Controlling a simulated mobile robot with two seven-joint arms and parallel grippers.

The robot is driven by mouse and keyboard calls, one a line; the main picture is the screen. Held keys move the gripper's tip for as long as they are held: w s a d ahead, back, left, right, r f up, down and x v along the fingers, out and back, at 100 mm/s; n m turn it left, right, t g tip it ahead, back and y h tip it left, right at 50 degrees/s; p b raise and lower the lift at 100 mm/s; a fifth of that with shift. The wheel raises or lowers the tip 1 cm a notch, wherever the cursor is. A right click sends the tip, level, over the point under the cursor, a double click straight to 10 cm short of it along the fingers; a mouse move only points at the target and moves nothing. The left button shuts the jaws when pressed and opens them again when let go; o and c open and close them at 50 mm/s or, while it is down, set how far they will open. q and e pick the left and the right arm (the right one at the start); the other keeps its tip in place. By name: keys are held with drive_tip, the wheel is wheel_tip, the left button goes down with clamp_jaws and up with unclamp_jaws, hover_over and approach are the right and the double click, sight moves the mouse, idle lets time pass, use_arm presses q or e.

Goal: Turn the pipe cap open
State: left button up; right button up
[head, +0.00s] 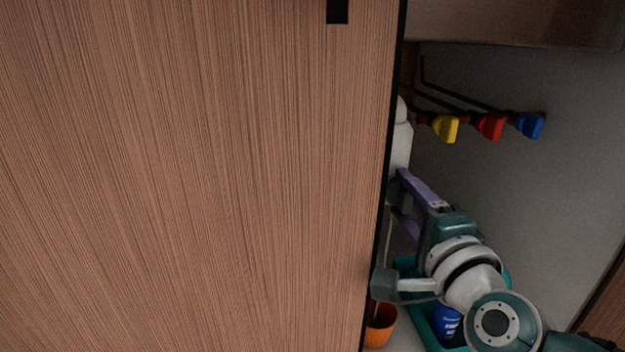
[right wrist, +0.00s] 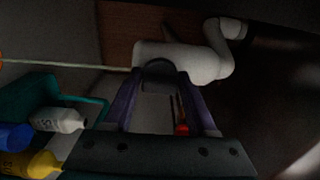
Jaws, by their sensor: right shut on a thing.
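A white pipe (head: 401,145) shows in the head view just past the edge of the wooden cabinet door, which hides most of it. In the right wrist view the white pipe (right wrist: 208,62) bends at the upper right, and its thick, rounded end, which looks like the pipe cap (right wrist: 148,50), lies at my fingertips. My right gripper (head: 396,192) reaches into the cabinet with its purple fingers at the pipe. In the right wrist view the right gripper (right wrist: 160,74) is shut on the pipe cap. The exact contact is dark and partly hidden. My left gripper is out of view.
The wooden door (head: 200,180) fills the left of the head view. Yellow (head: 446,128), red (head: 490,126) and blue (head: 530,125) valve handles stand on the back wall. Below my right arm are a teal caddy (head: 425,325) with bottles and an orange container (head: 381,327).

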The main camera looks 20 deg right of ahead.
idle(0.3)
drive_tip(key=o, duration=1.2)
drive_tip(key=shift+o, duration=0.2)
drive_tip(key=shift+s, duration=0.15)
drive_tip(key=shift+s+a+r+p, duration=0.1)
drive_tip(key=shift+s+p, duration=0.25)
drive_tip(key=p+v, duration=0.3)
drive_tip(key=v, duration=0.6)
